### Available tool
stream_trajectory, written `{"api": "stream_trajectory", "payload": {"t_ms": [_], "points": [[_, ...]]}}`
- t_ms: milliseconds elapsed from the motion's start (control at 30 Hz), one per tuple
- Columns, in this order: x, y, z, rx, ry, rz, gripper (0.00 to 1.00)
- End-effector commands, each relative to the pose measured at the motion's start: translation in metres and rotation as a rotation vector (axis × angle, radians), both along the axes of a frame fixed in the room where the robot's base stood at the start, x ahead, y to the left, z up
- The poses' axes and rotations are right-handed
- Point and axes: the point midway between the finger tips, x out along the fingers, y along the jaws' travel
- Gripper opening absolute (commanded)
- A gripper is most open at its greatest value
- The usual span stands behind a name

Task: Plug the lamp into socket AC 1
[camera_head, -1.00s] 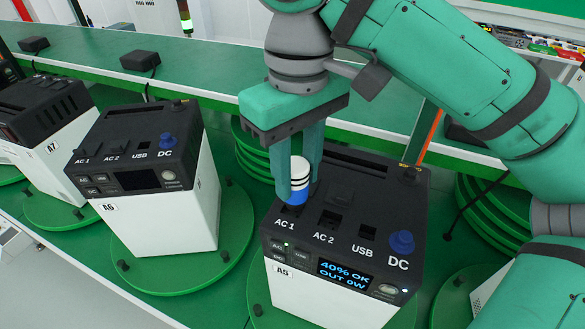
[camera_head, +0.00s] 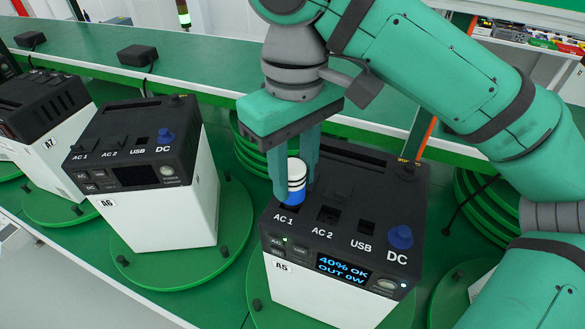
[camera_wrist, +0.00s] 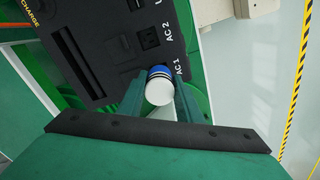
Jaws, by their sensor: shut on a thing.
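The lamp is a small white cylinder with a blue band (camera_head: 296,180) and dark rings. My gripper (camera_head: 294,176) is shut on it and holds it upright over the AC 1 place on the power station A5 (camera_head: 330,295). The lamp's lower end is at or just above the black top; I cannot tell whether it is in the socket. Socket AC 1 is mostly hidden behind lamp and fingers. Socket AC 2 (camera_head: 328,214) is open and empty. In the wrist view the lamp (camera_wrist: 159,88) sits between the fingers, next to the AC 1 label. The A5 screen (camera_head: 343,271) reads 40% OK, OUT 0W.
Power station A6 (camera_head: 170,215) stands on a green turntable (camera_head: 180,264) to the left, with A7 (camera_head: 45,130) beyond it. A blue DC knob (camera_head: 400,237) rises at A5's right. A green conveyor (camera_head: 200,72) runs behind with black boxes on it.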

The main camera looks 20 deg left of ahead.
Motion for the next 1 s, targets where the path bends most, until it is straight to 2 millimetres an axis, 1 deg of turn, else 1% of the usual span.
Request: {"api": "stream_trajectory", "payload": {"t_ms": [367,667,700,767,800,1000], "points": [[0.001,-0.003,-0.006,0.000,0.000,-0.006,0.02],[0.000,0.000,-0.011,0.000,0.001,0.001,0.02],[0.000,0.001,-0.012,0.000,0.001,0.002,0.34],[0.000,0.001,-0.012,0.000,0.000,0.003,0.48],[0.000,0.001,-0.012,0.000,0.000,0.003,0.53],[0.000,0.001,-0.012,0.000,0.000,0.003,0.53]]}}
